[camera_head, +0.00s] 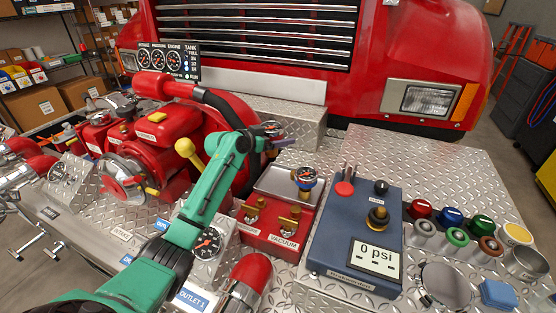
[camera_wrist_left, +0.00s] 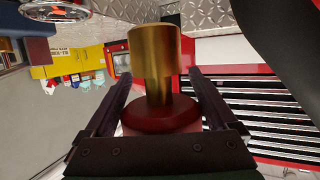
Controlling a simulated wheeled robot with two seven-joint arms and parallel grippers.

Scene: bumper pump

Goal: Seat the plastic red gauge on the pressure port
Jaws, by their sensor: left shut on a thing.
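My left gripper (camera_head: 268,137) is at the end of the green arm, raised in front of the red pump. It is shut on the red gauge, which shows in the left wrist view as a dark red round body (camera_wrist_left: 160,117) between the fingers with a brass stem (camera_wrist_left: 154,62) pointing away from the palm. In the head view the gauge (camera_head: 272,128) is small and partly hidden by the gripper. It is held in the air, apart from the fittings below. Brass fittings (camera_head: 255,207) stand on the red VACUUM box. I cannot tell which fitting is the pressure port. My right gripper is not in view.
Several coloured caps (camera_head: 451,216) stand further right. Bare diamond plate (camera_head: 440,165) lies behind the console.

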